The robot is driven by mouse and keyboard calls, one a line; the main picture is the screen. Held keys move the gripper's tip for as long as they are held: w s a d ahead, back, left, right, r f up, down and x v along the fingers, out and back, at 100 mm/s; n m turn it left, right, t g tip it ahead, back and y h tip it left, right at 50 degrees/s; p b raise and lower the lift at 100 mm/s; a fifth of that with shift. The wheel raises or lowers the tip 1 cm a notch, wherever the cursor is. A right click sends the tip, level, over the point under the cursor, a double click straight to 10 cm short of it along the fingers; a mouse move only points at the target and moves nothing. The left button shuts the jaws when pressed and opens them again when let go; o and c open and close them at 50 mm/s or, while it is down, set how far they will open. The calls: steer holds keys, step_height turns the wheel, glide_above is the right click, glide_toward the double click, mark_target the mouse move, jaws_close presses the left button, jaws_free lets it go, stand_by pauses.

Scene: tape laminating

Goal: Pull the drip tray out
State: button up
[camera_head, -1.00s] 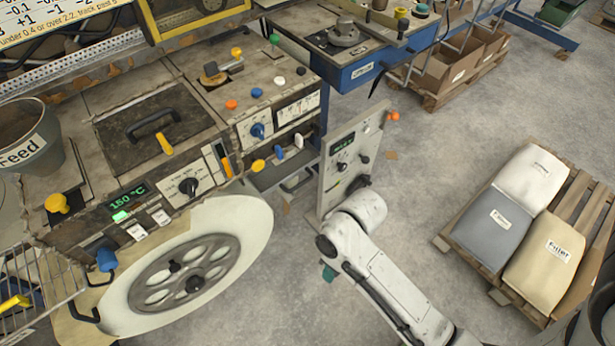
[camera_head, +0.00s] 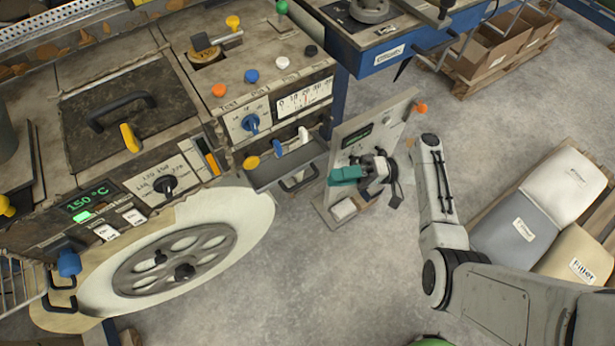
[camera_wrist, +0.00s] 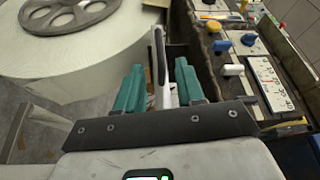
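The drip tray (camera_head: 265,176) is a shallow dark grey tray at the lower right of the machine front, below the coloured levers. Its front bears a dark bar handle (camera_head: 300,184) facing right. My gripper (camera_head: 335,176), with teal fingers, is just right of the handle and points left at it. In the wrist view my gripper (camera_wrist: 160,88) is open, with a pale upright strip with a dark edge (camera_wrist: 160,60) between the fingers, seemingly the tray's front or handle. Contact cannot be told. The dark tray side (camera_wrist: 178,58) shows behind the right finger.
A grey control panel (camera_head: 400,108) with an orange knob stands close behind my gripper. A large pale roll (camera_head: 240,220) bulges from the machine on the left. White, grey and tan sacks (camera_head: 505,230) lie on a pallet at right.

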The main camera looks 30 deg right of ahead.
mark_target(303, 182)
steer(key=p+x, duration=0.2)
steer(key=x, duration=0.7)
steer(key=shift+a, duration=0.25)
jaws_close()
